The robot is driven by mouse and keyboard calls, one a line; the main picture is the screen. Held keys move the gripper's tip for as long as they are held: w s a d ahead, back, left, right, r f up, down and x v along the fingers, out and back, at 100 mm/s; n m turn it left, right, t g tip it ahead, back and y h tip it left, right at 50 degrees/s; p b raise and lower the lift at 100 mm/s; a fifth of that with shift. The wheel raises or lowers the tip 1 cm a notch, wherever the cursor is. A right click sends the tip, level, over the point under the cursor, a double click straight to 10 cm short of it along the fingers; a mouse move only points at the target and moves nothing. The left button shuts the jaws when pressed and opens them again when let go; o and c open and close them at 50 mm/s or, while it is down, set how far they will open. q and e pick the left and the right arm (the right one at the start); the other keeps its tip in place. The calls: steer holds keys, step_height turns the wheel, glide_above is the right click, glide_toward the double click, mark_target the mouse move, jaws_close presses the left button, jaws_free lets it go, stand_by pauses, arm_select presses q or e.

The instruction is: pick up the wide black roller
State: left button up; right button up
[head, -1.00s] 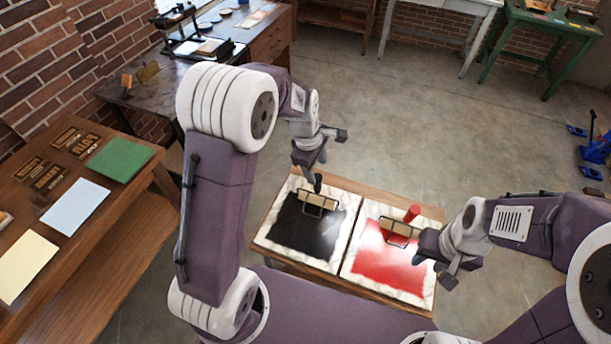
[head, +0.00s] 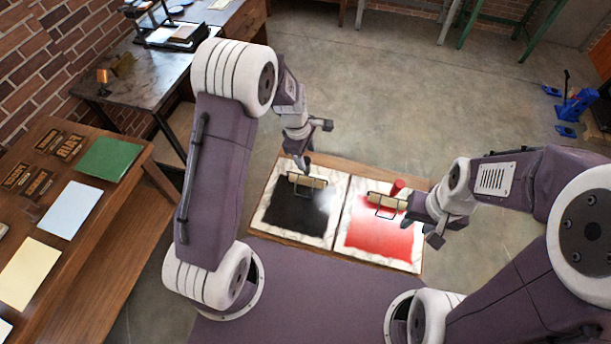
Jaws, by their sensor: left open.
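The wide black roller (head: 309,182) lies at the far edge of the black ink slab (head: 287,222). It has a tan cylinder and a dark wire frame; its handle is largely hidden by my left gripper. My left gripper (head: 303,165) is open, just beyond and above the roller. I cannot tell whether it touches the handle. A similar roller (head: 387,201) with a red handle lies on the red ink slab (head: 350,245) to the right. My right gripper (head: 421,234) appears open and empty, over the right edge of the red slab.
Both slabs rest on a low wooden table (head: 350,170). A wooden bench (head: 75,250) at left holds type blocks, a green sheet and paper. A dark-topped table (head: 150,75) with a press stands behind it.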

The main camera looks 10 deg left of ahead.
mark_target(306, 159)
arm_select(q)
step_height(306, 159, down, 4)
steer(key=shift+d+f+p, duration=0.1)
steer(key=shift+d+p, duration=0.05)
steer(key=shift+p, duration=0.35)
steer(key=shift+w+f, duration=0.2)
steer(key=shift+f, duration=0.1)
steer(key=shift+s+r, duration=0.1)
steer(key=c, duration=1)
jaws_close()
